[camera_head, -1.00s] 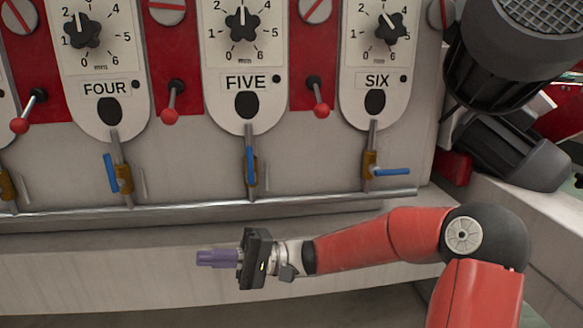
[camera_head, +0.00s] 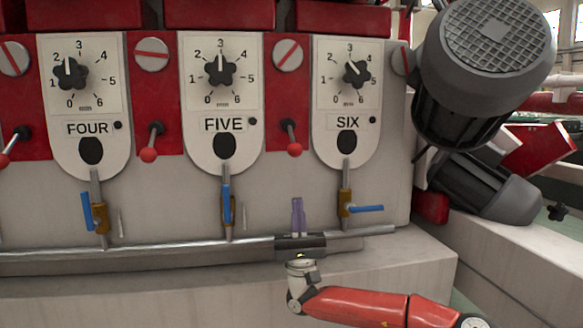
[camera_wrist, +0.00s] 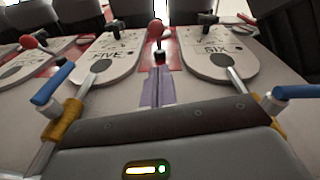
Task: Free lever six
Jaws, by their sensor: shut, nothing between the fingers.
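The SIX plate (camera_head: 346,105) has a dial, and under it a pipe carries a brass valve (camera_head: 345,203) with a blue handle (camera_head: 367,209) sticking out level to the right. A red-knobbed lever (camera_head: 294,149) hangs left of the SIX plate, between FIVE and SIX. My gripper (camera_head: 298,203) points up below that red knob, left of the blue handle, its purple fingers shut and empty. In the wrist view the fingers (camera_wrist: 158,75) point toward the red knob (camera_wrist: 155,28); the blue handle (camera_wrist: 298,91) is at the right. I see no contact with either.
The FIVE valve (camera_head: 227,210) with its upright blue handle stands left of my gripper. A metal rail (camera_head: 130,251) runs along the panel's foot, partly behind my gripper. A dark motor (camera_head: 480,70) juts out at the right. A pale ledge (camera_head: 130,300) lies below.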

